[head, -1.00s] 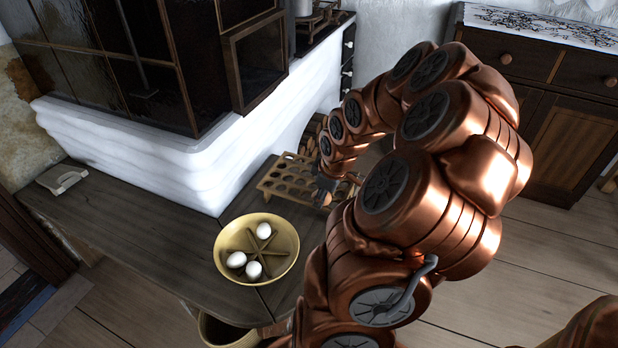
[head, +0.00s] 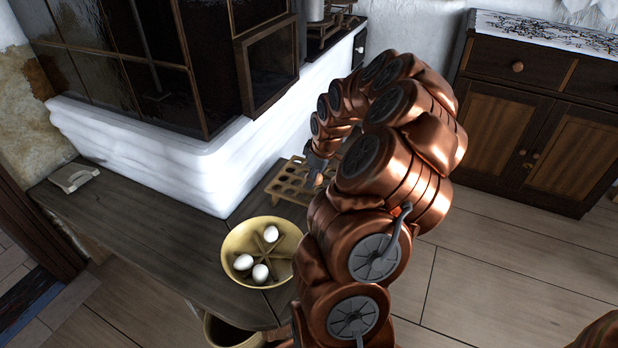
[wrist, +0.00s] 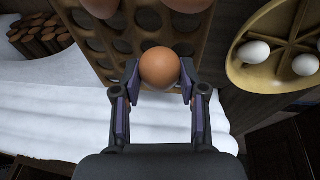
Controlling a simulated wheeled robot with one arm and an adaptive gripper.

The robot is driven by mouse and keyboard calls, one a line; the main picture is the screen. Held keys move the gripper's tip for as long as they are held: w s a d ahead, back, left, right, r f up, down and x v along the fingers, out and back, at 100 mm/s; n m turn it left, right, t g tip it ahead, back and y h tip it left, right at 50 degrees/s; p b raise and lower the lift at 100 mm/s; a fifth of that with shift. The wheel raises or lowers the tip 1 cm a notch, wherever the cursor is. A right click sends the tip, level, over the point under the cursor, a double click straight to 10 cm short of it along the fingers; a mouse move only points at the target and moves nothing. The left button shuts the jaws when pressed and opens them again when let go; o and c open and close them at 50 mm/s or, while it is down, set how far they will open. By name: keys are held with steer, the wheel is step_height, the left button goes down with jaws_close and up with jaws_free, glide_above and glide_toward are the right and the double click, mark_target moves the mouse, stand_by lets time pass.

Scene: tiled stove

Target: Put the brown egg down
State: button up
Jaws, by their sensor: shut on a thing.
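A brown egg (wrist: 160,68) is held between the two fingers of my gripper (wrist: 160,80), seen in the wrist view. Behind the egg is a wooden egg rack with round holes (wrist: 190,42); I cannot tell how far the egg is from it. The rack also shows in the head view (head: 290,181), on the bench beside the white stove base. More brown eggs (wrist: 188,4) show at the top edge of the wrist view. In the head view my gripper (head: 318,180) is small, by the rack, and the held egg is hard to make out.
A yellow bowl with dividers (head: 232,240) holds three white eggs (head: 261,273) on the dark wooden bench (head: 150,225). The white stove base (head: 170,165) rises behind. Stacked logs (wrist: 40,36) show in the wrist view. The bench left of the bowl is mostly clear.

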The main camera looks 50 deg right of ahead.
steer(key=shift+w+d+f, duration=0.25)
steer(key=shift+w+f, duration=0.3)
steer(key=shift+f, duration=0.1)
steer(key=shift+w+d+f, duration=0.2)
steer(key=shift+w+f, duration=0.3)
steer(key=shift+f, duration=0.15)
steer(key=shift+w+d+f, duration=0.25)
steer(key=shift+w+f, duration=0.3)
steer(key=shift+f, duration=0.1)
steer(key=shift+f+b, duration=0.3)
steer(key=shift+f, duration=0.1)
steer(key=o, duration=0.7)
steer(key=shift+o, duration=0.2)
